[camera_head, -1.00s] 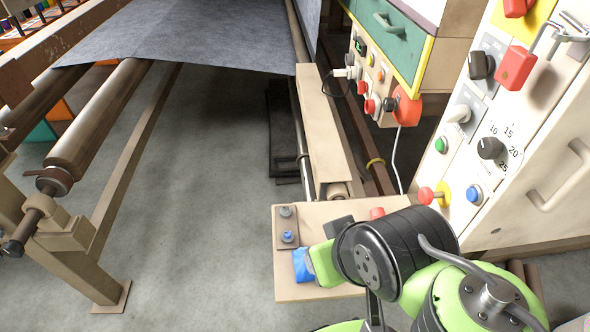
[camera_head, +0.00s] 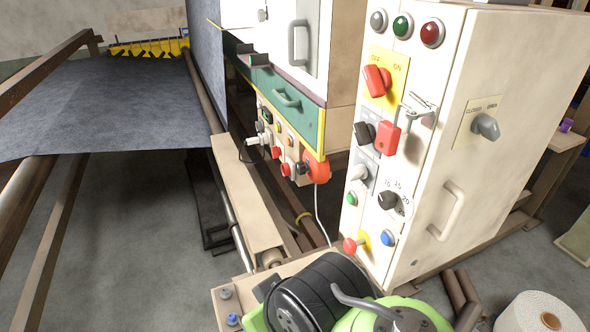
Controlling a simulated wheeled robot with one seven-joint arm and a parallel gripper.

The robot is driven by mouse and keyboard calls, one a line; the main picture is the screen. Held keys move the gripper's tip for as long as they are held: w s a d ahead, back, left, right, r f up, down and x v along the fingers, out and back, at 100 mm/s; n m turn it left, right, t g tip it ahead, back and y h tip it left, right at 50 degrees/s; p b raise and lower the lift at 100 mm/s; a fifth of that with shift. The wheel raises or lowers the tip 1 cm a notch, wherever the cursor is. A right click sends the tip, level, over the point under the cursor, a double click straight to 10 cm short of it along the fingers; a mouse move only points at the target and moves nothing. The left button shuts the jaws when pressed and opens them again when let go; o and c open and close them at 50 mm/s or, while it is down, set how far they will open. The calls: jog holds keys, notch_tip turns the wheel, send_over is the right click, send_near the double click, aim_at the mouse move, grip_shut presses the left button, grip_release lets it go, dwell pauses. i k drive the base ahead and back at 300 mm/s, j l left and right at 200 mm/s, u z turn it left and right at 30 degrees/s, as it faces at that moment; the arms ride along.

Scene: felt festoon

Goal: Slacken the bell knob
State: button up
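I cannot tell which control is the bell knob; no label with that name can be read. A white cabinet (camera_head: 455,150) at right carries a red rotary switch (camera_head: 377,81) on a yellow plate, a black knob (camera_head: 364,133), a grey knob (camera_head: 357,173), a black numbered dial knob (camera_head: 388,200) and a grey knob (camera_head: 486,126) on its side face. My gripper does not show.
A red padlock-like block (camera_head: 388,138) hangs on the cabinet front. Left of it are a smaller control panel (camera_head: 277,140), a beige beam (camera_head: 243,190) and a grey felt sheet (camera_head: 110,105). A white roll (camera_head: 540,314) stands at lower right. Bare floor shows at left.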

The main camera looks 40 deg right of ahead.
aim_at(301, 168)
jog(key=j+u, duration=0.15)
jog(key=u, duration=0.3)
jog(key=i+j+u, duration=0.1)
jog(key=u, duration=0.35)
jog(key=i+u, duration=0.1)
jog(key=u, duration=0.3)
jog(key=i+j+u, duration=0.1)
jog(key=u, duration=0.35)
jog(key=i+z, duration=0.3)
jog(key=z, duration=0.25)
jog(key=i+l+z, duration=0.1)
jog(key=i+z, duration=0.25)
jog(key=z, duration=0.15)
jog(key=i+z, duration=1.1)
jog(key=i+l, duration=0.1)
jog(key=i+u, duration=0.05)
